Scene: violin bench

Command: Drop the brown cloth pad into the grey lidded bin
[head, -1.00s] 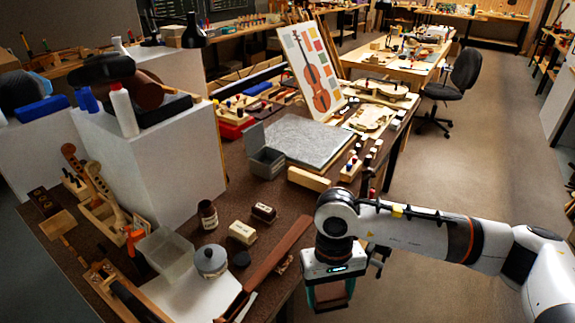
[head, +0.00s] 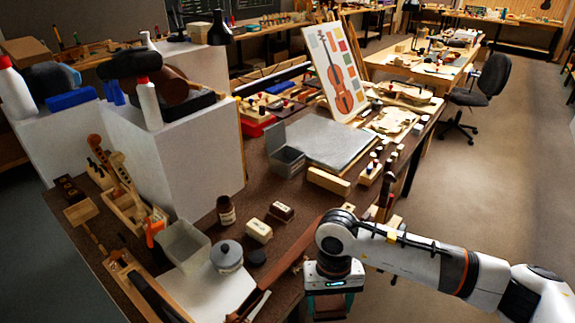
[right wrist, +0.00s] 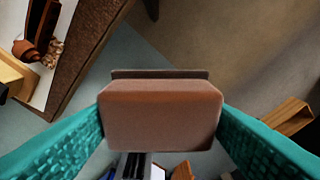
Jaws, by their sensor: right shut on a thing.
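The grey bin (head: 288,162) stands on the workbench with its lid (head: 274,136) raised open. My right gripper (head: 330,302) is low in the head view, in front of the bench's near right edge and well away from the bin. In the right wrist view its teal fingers (right wrist: 160,122) are shut on the brown cloth pad (right wrist: 160,115), one on each side. The pad is level between them, with the floor below. My left gripper is not in view.
A wooden block (head: 328,181), a grey slab (head: 328,142) and small bottles stand close to the bin. A brown jar (head: 226,210), small boxes and a lidded grey pot (head: 227,256) are in front. A tall white block (head: 185,150) stands to the left.

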